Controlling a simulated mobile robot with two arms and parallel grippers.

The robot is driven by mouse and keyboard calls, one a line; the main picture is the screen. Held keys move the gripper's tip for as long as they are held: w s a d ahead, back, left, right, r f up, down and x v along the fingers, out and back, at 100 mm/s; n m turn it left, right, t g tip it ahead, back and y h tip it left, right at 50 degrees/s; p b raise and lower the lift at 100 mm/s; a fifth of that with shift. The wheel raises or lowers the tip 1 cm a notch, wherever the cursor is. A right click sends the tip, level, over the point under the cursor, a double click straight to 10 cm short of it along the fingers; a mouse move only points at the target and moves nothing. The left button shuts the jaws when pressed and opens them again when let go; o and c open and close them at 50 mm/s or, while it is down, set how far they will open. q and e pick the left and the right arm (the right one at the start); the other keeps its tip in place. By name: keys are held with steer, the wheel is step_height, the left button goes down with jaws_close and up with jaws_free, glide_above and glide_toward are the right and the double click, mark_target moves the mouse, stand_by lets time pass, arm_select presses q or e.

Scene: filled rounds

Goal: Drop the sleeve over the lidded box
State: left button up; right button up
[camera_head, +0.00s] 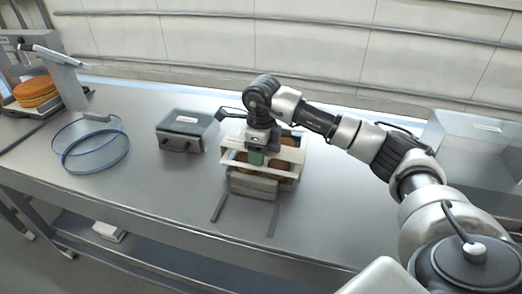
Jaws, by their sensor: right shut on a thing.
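My right gripper (257,152) points down over the middle of the table, shut on the sleeve at a small green part. The sleeve (234,158) is a pale, open frame. It is at the lidded box (253,187), whose grey front shows below it, and brown rounds show through the gaps. The sleeve looks level and in line with the box. I cannot tell how far down around the box it sits, or whether it touches it. The gripper and wrist hide part of both. My left gripper is not in view.
Two dark strips (219,207) lie in front of the box. A grey case (182,142) stands left of it, then a blue wire ring (92,158). Orange-brown rounds (36,92) sit far left. A clear bin (468,150) stands right. The front middle table is free.

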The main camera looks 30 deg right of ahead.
steer(key=shift+s+a+f+g, duration=0.15)
steer(key=shift+s+f, duration=0.1)
steer(key=shift+f, duration=0.45)
steer(key=shift+s+a+f+g, duration=0.15)
steer(key=shift+s+f, duration=0.1)
steer(key=shift+f, duration=0.45)
steer(key=o, duration=0.9)
steer(key=shift+c, duration=1.4)
steer(key=shift+o, duration=0.2)
steer(key=shift+w+d+r+p, duration=0.1)
steer(key=shift+w+r+p, duration=0.1)
steer(key=shift+r+p, duration=0.35)
steer(key=shift+w+d+r+p, duration=0.15)
steer(key=shift+r+p, duration=0.25)
steer(key=shift+r, duration=0.25)
steer(key=o, duration=0.4)
steer(key=shift+a+r, duration=0.1)
steer(key=shift+r, duration=0.2)
steer(key=shift+c, duration=0.2)
steer(key=shift+w+r+p, duration=0.1)
steer(key=shift+r+p, duration=1.3)
steer(key=shift+r, duration=0.75)
